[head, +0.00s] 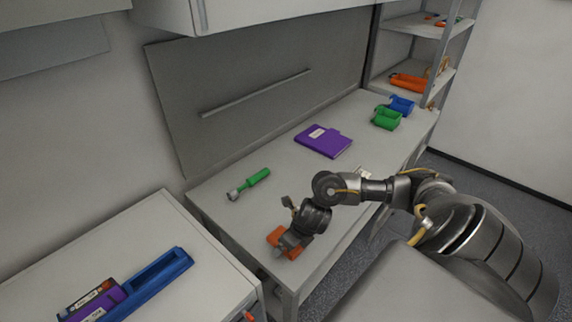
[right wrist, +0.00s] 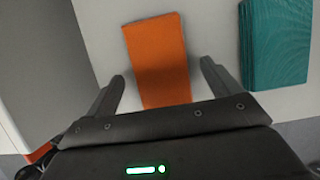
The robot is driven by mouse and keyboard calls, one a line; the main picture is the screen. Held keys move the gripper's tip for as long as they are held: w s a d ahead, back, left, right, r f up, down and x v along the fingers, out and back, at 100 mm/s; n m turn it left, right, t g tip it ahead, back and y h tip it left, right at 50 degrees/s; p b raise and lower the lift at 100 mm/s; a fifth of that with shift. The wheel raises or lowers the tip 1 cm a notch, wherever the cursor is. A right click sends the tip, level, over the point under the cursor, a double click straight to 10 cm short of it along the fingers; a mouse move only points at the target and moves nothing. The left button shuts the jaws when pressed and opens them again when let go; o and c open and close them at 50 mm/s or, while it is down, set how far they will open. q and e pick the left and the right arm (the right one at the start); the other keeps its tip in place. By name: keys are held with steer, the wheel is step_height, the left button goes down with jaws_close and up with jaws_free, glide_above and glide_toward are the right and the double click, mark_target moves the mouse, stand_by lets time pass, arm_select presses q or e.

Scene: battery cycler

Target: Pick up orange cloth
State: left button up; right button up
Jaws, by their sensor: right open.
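The orange cloth (right wrist: 157,50) lies flat on the white workbench, near its front left corner. In the head view the cloth (head: 274,237) is partly hidden under my right gripper (head: 283,248). In the right wrist view my right gripper (right wrist: 160,85) is open, with one finger on each side of the cloth's near part. The cloth lies between the fingers in that picture and runs on beyond them. I cannot tell how far the fingertips are above the bench. My left gripper is in neither view.
A teal block-like item (right wrist: 276,42) lies right of the cloth in the wrist view. A lower cabinet at left holds a blue tray (head: 158,283).

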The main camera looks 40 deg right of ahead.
steer(key=shift+w+f, duration=0.15)
steer(key=shift+f, duration=0.2)
steer(key=shift+c, duration=0.3)
steer(key=c, duration=1)
steer(key=shift+r, duration=0.15)
step_height(320, 180, up, 10)
steer(key=p, duration=0.2)
